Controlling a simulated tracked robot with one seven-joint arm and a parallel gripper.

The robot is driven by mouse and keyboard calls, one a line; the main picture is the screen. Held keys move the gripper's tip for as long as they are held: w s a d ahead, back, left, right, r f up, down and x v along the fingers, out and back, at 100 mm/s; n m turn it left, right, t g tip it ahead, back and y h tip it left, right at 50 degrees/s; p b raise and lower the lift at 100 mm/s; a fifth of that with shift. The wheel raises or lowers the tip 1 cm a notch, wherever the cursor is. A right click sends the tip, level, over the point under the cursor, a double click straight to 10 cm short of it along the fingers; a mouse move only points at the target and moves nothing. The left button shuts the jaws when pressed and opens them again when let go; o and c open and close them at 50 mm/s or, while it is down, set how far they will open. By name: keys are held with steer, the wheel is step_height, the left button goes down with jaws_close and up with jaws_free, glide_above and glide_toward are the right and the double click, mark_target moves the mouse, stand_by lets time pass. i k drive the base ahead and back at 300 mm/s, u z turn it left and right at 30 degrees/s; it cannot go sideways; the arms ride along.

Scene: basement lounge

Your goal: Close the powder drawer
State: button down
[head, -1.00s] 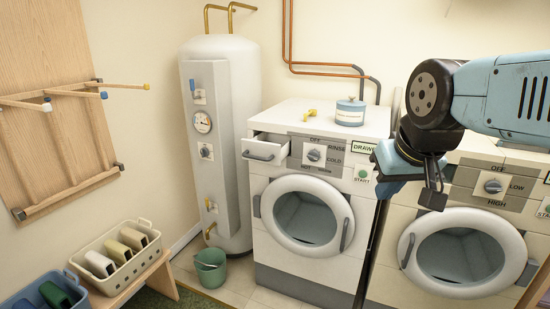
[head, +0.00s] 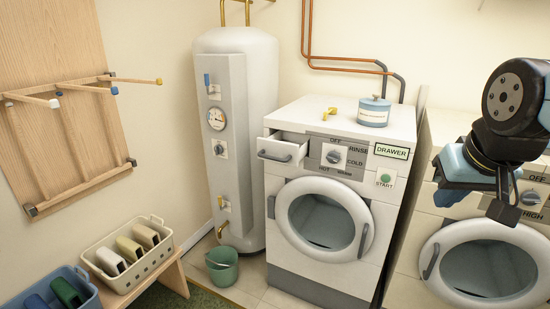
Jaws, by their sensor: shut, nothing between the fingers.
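The powder drawer (head: 283,149) sticks out from the upper left front of the left washing machine (head: 397,144). It has a grey bar handle (head: 275,156) on its front, and its open top shows. My gripper (head: 503,209) is at the right, in front of the right-hand machine, with its fingers pointing down. It is shut and empty. It is well to the right of the drawer and touches nothing that I can see.
The round door (head: 322,219) of the left machine is closed. The space before the drawer is clear.

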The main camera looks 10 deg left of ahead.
mark_target(283, 147)
steer(key=i, duration=0.9)
steer(key=u, duration=0.05)
